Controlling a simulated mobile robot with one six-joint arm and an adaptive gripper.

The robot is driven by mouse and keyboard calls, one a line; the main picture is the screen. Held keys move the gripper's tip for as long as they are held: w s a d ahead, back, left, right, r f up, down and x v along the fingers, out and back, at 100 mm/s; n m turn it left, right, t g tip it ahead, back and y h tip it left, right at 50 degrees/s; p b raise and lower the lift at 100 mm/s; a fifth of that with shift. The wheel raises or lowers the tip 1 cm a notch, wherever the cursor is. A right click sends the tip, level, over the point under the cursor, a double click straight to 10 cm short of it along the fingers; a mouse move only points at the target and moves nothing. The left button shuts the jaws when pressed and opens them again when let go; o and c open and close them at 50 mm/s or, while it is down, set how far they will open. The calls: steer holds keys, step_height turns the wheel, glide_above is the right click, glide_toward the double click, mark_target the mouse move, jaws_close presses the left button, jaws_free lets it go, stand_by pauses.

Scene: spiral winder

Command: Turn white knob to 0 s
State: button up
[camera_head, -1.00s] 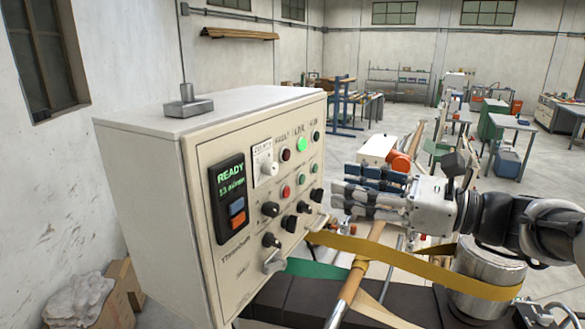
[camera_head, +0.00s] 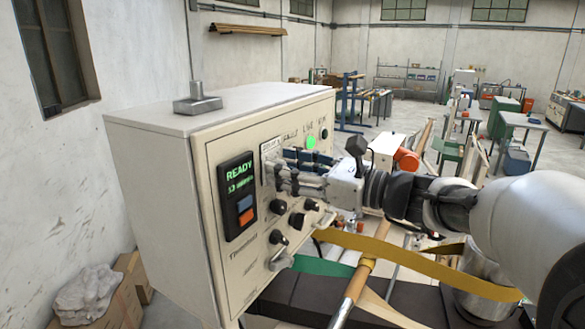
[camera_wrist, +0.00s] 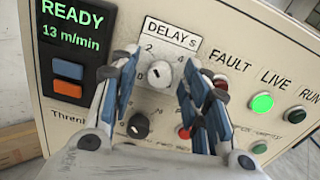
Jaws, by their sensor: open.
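The white knob (camera_wrist: 160,74) sits under the "DELAY s" label (camera_wrist: 171,36) on the cream control panel (camera_wrist: 215,52). A small dark mark shows on the knob's face, but its exact setting is hard to read. Marks 2 and 4 show above it, and a character like 0 shows at its left. My gripper (camera_wrist: 159,66) is open, with one set of blue-padded fingers on each side of the knob. I cannot tell whether they touch it. In the head view my gripper (camera_head: 276,170) is at the panel face and largely hides the knob.
The READY display (camera_wrist: 72,30) and blue and orange buttons are left of the knob. A black knob (camera_wrist: 138,126) is just below it. A lit green LIVE lamp (camera_wrist: 262,104) is to the right. A yellow strap (camera_head: 390,256) runs below my arm.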

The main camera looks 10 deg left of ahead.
steer(key=shift+c, duration=0.6)
jaws_close()
steer(key=shift+n+b, duration=0.3)
steer(key=shift+b, duration=0.1)
steer(key=shift+f+n+b, duration=0.1)
steer(key=shift+n+b, duration=8.6)
steer(key=shift+b, duration=0.3)
